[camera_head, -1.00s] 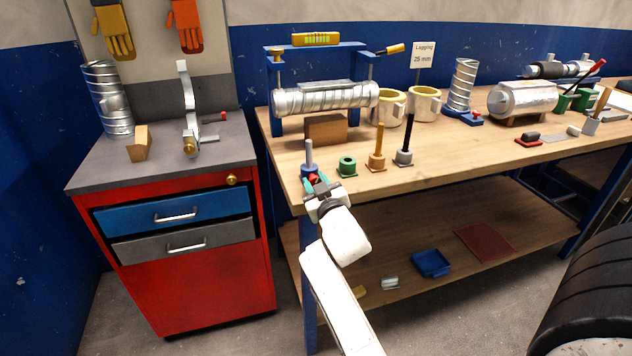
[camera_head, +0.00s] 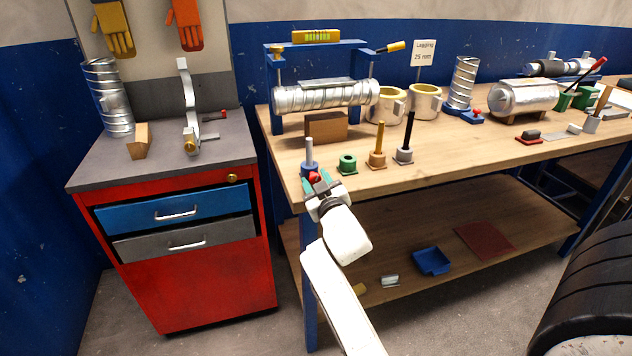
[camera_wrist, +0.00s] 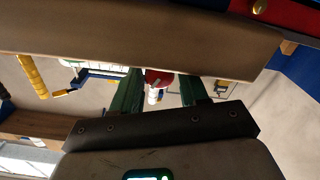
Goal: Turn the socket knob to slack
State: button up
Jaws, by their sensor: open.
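A red knob (camera_head: 314,177) sits at the front of a small blue socket (camera_head: 306,168) that holds an upright grey rod (camera_head: 309,150) near the bench's front left edge. My gripper (camera_head: 318,183) is right at the knob, with its green fingers open. In the wrist view the red knob (camera_wrist: 157,77) shows between the two green fingers of my gripper (camera_wrist: 161,88), with gaps on both sides. A pale rod end (camera_wrist: 153,97) shows just below it. Whether a finger touches the knob cannot be told. Which way the knob is set cannot be read.
A spiral duct (camera_head: 325,96) lies in a blue frame behind. The red cabinet (camera_head: 190,285) stands left, across a narrow gap.

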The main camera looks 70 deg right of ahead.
jog(key=b+v, duration=0.2)
jog(key=v, duration=0.8)
jog(key=shift+s+a, duration=0.15)
jog(key=shift+s, duration=0.05)
